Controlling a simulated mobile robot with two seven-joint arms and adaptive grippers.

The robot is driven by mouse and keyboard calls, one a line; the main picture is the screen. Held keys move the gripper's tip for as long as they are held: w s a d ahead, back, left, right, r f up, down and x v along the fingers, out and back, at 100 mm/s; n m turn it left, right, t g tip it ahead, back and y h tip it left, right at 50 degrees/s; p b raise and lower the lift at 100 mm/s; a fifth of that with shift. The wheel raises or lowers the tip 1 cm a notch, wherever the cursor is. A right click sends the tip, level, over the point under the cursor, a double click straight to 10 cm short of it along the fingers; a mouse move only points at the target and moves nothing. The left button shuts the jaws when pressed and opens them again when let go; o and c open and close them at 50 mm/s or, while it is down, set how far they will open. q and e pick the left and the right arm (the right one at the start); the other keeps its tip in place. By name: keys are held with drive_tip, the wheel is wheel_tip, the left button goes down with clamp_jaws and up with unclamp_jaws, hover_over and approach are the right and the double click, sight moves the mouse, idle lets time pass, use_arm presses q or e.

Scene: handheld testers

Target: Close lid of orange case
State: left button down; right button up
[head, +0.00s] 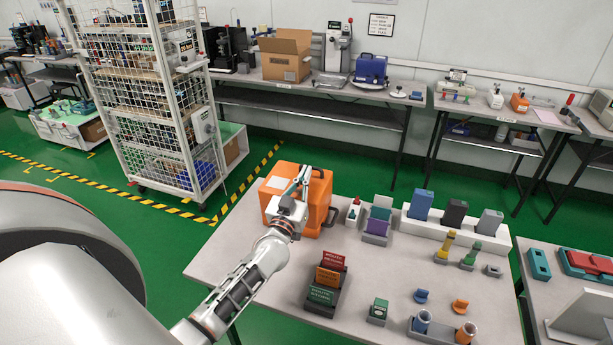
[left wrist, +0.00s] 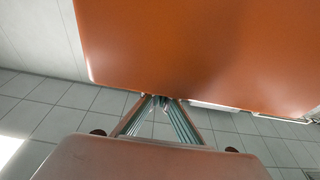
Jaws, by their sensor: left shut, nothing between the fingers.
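The orange case (head: 315,215) stands at the back left of the near table. A dark handle shows at its right side, and a pale label is at its upper left. My left gripper (head: 304,174) is shut and empty, in front of the upper part of the case, and hides some of it. In the left wrist view, the shut fingertips (left wrist: 160,98) are at the lower edge of a broad orange panel (left wrist: 200,50). I cannot tell whether they touch it, nor the lid's exact angle. My right gripper is not in view.
The near table (head: 225,250) is bare left of the case. A wire cage cart (head: 150,100) stands behind left.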

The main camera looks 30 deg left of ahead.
use_arm(q)
drive_tip(key=shift+w+a+f, duration=0.1)
drive_tip(key=shift+w+f, duration=0.2)
drive_tip(key=shift+w, duration=0.15)
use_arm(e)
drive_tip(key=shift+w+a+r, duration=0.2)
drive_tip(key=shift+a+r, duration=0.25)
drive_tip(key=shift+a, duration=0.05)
use_arm(q)
drive_tip(key=shift+w, duration=0.1)
drive_tip(key=shift+w+a+f+b, duration=0.2)
drive_tip(key=shift+w+f+b, duration=0.3)
drive_tip(key=shift+w, duration=0.3)
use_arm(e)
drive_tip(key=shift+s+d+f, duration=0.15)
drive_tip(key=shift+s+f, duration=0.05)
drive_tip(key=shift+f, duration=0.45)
use_arm(q)
drive_tip(key=shift+f, duration=0.1)
